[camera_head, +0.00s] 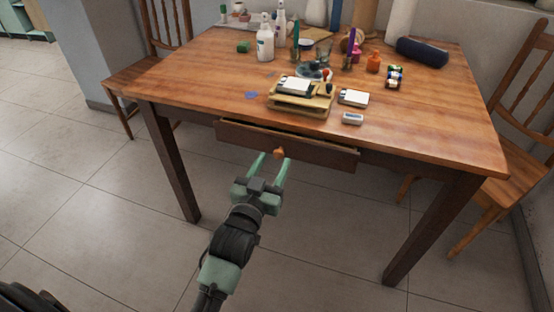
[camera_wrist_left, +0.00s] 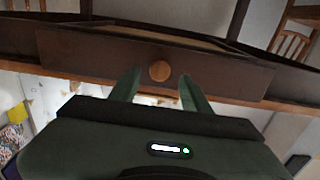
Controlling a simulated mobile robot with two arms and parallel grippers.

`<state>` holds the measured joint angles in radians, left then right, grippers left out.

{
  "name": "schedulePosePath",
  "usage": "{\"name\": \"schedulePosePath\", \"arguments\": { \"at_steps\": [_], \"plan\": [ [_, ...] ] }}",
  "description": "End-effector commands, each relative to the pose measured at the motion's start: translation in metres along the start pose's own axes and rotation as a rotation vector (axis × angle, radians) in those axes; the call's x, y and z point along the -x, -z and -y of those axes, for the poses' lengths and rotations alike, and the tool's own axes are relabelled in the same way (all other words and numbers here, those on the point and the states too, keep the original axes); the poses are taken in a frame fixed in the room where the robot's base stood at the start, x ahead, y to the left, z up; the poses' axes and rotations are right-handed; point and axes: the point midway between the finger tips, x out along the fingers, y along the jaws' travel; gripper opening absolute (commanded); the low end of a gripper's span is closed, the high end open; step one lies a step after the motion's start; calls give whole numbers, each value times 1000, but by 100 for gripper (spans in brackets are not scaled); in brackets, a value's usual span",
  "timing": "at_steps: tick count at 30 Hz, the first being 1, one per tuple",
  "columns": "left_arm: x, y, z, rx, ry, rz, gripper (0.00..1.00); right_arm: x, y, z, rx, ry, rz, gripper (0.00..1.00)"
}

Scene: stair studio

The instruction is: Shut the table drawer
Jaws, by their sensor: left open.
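The wooden table (camera_head: 190,72) stands ahead of me in the head view. Its dark brown drawer (camera_head: 321,152) is pulled out a little, with a gap showing above its front. The drawer also shows across the left wrist view (camera_wrist_left: 90,54). A round orange-brown knob (camera_head: 279,152) is on the drawer front; it is also in the left wrist view (camera_wrist_left: 159,71). My left gripper (camera_head: 270,162) is open, its two green fingers pointing at the drawer on either side of the knob. I cannot tell whether they touch anything. My right gripper is not in view.
Bottles (camera_head: 265,42), a small wooden stand (camera_head: 300,102), a white eraser-like block (camera_head: 352,118) and other small items stand on the tabletop. Wooden chairs are at the left (camera_head: 160,70) and right (camera_head: 520,185). The tiled floor before the table is clear.

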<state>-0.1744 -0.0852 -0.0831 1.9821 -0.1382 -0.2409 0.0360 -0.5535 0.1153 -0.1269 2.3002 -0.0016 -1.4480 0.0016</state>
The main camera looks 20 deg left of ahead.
Motion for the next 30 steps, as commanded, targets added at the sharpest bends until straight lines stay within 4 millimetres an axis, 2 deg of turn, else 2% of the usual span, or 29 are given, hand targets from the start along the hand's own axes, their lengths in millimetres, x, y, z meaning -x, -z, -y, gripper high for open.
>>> {"name": "schedulePosePath", "arguments": {
  "at_steps": [3, 6, 16, 17, 21, 22, 30],
  "plan": [
    [-17, -1, 0, 1, 0, 0, 47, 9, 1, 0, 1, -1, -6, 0],
    [-25, -1, 0, 1, 0, 1, 47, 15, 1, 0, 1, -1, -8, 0],
    [-30, -1, 0, 1, 0, 2, 47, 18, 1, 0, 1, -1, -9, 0],
    [-30, -1, 0, 1, 0, 2, 42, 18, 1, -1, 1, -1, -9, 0],
    [-30, -1, 0, 0, 0, 2, 3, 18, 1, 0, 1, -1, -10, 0],
    [-30, -1, 0, 0, 0, 2, 0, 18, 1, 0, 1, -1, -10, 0],
    [-30, -1, 0, 0, 0, 2, 0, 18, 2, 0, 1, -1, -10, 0]
  ]
}}
